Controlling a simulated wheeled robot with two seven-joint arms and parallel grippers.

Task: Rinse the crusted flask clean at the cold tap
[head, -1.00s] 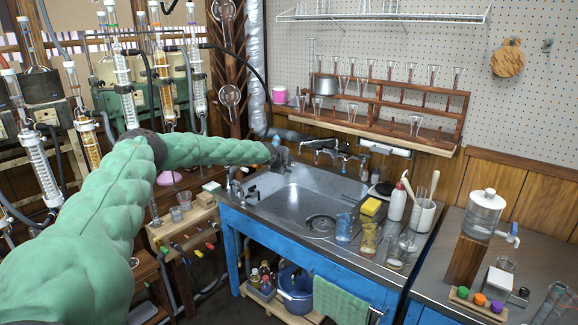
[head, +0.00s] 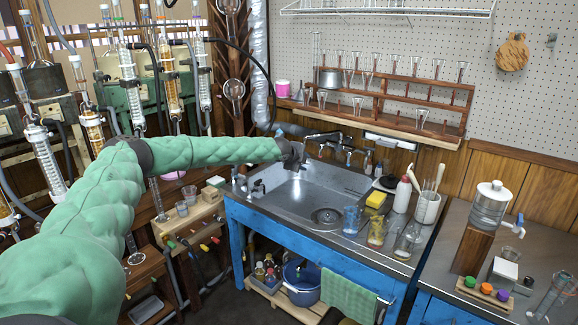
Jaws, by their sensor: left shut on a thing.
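My left gripper (head: 296,157) is at the back left of the metal sink (head: 282,204), just left of the taps (head: 326,139). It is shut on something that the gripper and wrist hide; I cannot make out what. Glass vessels stand on the counter right of the sink: one bluish (head: 352,220), one with yellowish contents (head: 377,231) and a clear flask (head: 408,240). I cannot tell which vessel is the crusted flask. No running water can be made out. My right gripper is not in view.
A yellow sponge (head: 376,200), a white bottle (head: 402,194) and a white utensil pot (head: 427,208) crowd the counter's right side. A rack of glassware (head: 390,92) hangs behind. A small fitting (head: 258,187) stands at the sink's left edge. The basin is clear.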

